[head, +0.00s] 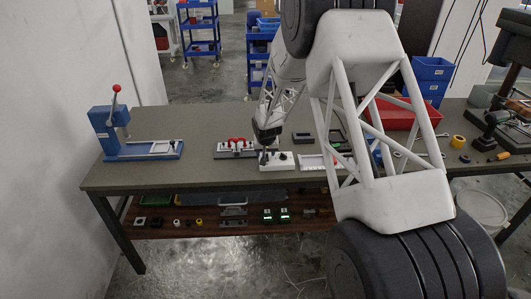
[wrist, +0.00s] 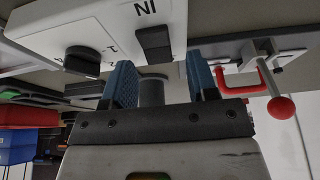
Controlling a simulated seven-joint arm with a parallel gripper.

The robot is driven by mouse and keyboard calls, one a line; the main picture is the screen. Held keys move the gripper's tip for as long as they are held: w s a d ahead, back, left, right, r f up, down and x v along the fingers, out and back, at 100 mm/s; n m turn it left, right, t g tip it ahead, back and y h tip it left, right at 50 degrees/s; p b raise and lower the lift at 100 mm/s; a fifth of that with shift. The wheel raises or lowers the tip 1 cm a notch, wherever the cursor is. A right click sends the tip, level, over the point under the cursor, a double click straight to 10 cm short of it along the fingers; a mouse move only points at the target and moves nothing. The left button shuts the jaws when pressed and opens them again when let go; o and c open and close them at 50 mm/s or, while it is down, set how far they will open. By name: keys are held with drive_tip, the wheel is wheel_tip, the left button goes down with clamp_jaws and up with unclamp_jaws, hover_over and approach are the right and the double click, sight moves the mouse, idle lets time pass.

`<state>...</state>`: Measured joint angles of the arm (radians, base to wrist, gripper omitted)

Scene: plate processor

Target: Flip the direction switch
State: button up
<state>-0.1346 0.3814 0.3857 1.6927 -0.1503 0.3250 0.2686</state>
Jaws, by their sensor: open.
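A white control box (head: 277,162) sits on the bench below my gripper (head: 264,151). In the wrist view the box (wrist: 105,28) fills the upper left, with a black round knob (wrist: 82,58) and a black rocker switch (wrist: 155,42) beside the letters "IN". My gripper (wrist: 160,64) is open, its two blue fingers apart just in front of the rocker switch. A dark grey cylinder (wrist: 151,90) shows between the fingers; I cannot tell what it belongs to. Whether the fingers touch the switch is unclear. In the head view my gripper partly hides the box's left part.
A blue lever press (head: 110,130) stands at the bench's left. A white tray (head: 312,161) lies right of the box.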

drive_tip(key=shift+v, duration=3.7)
drive_tip(key=shift+r, duration=0.1)
drive_tip(key=s+d+r, duration=0.4)
drive_tip(key=s+r, duration=0.6)
drive_tip(key=s, duration=0.3)
drive_tip(key=s+d+r, duration=0.4)
drive_tip(key=s+r, duration=0.7)
drive_tip(key=s, duration=0.1)
drive_tip(key=s+d+r, duration=0.1)
drive_tip(key=s, duration=1.4)
drive_tip(key=s+d+r+g, duration=0.1)
drive_tip(key=s+d+r, duration=0.1)
drive_tip(key=s, duration=1.4)
drive_tip(key=shift+d+g, duration=0.25)
drive_tip(key=shift+g, duration=0.05)
